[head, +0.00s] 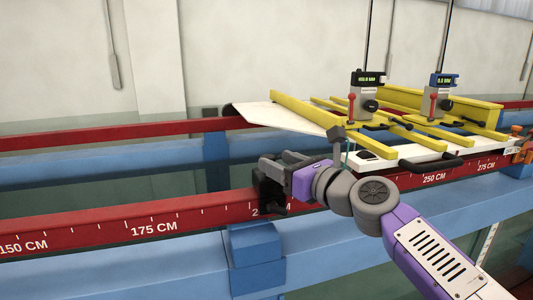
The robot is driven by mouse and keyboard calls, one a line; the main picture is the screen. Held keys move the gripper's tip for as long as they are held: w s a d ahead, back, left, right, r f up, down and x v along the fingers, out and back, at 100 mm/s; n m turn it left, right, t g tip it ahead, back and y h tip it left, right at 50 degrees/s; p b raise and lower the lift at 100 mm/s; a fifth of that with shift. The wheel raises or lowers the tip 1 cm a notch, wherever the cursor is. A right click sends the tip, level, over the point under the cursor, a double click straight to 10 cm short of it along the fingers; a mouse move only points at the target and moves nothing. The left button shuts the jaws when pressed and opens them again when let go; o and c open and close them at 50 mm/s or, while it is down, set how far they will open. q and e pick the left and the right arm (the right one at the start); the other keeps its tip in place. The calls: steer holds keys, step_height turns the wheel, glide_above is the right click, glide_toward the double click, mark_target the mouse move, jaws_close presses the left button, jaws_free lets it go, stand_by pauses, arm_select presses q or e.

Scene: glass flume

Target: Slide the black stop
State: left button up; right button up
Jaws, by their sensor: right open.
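The black stop (269,192) sits on the front red rail (105,223), just right of the 175 CM mark, and covers part of the scale label beside it. My right gripper (273,168) reaches in from the lower right with its purple and grey wrist. Its grey fingers are open at the upper part of the stop. I cannot tell whether they touch it, as the near side of the hand hides part of the contact. My left gripper is not in view.
A white carriage (280,117) with yellow bars (310,111) and two digital gauges (368,90) (440,95) stands right of and behind the stop. A blue beam (190,262) runs below the rail. The rail left of the stop is clear.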

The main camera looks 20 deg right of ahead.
mark_target(268, 156)
steer(key=shift+p+x, duration=0.45)
steer(key=shift+x, duration=1.7)
steer(key=shift+w, duration=0.1)
steer(key=shift+c, duration=0.4)
jaws_close()
